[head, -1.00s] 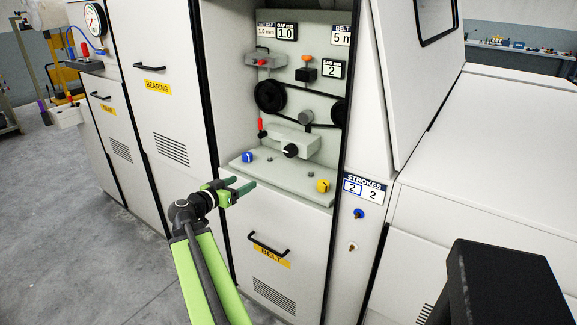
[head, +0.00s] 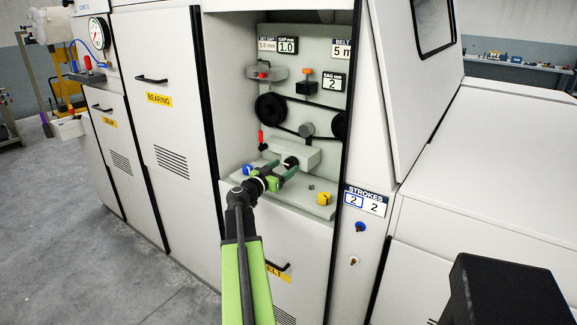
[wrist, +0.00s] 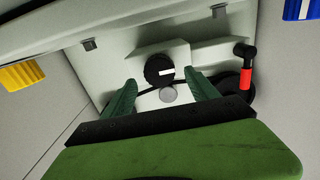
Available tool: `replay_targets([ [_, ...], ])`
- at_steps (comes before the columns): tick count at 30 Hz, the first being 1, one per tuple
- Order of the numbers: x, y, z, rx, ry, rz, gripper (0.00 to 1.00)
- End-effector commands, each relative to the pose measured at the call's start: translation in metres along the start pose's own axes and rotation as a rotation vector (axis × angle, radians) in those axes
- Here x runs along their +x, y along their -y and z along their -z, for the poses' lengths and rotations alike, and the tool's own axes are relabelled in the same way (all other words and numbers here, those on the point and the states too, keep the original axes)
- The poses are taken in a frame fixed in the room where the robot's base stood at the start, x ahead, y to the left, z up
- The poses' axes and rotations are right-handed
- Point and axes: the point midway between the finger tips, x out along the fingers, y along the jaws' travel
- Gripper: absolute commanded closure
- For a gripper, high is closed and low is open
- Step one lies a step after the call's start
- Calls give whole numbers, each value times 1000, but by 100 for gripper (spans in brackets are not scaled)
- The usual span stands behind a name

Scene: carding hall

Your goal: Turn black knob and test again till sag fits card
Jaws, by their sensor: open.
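The black knob (head: 291,161) sits on the front of a pale block inside the open belt bay. It also shows in the wrist view (wrist: 159,69), with a white mark pointing to the right. My gripper (head: 281,168) is open just in front of the knob, partly covering it in the head view. In the wrist view my green fingers (wrist: 161,98) are spread below and to either side of the knob, with nothing held. The sag display (head: 331,83) reads 2 mm. The belt card (head: 342,48) shows a 5 and is partly cut off by the bay edge.
A blue knob (head: 248,169) and a yellow knob (head: 324,199) flank the shelf. A red-handled lever (head: 262,138) stands left of the block. Black pulleys (head: 270,106) carry the belt, below an orange-topped plunger (head: 307,82). The strokes sign (head: 366,201) shows 2 and 2.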

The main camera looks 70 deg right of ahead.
Motion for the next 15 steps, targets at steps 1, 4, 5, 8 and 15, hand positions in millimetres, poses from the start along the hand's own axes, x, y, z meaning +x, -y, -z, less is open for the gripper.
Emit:
replay_targets([
  [1,11,2,0,0,0,-1,32],
  [4,24,1,0,0,0,-2,32],
  [5,26,1,0,0,0,-1,32],
  [8,31,0,0,0,0,0,32],
  [15,32,0,0,0,0,0,32],
])
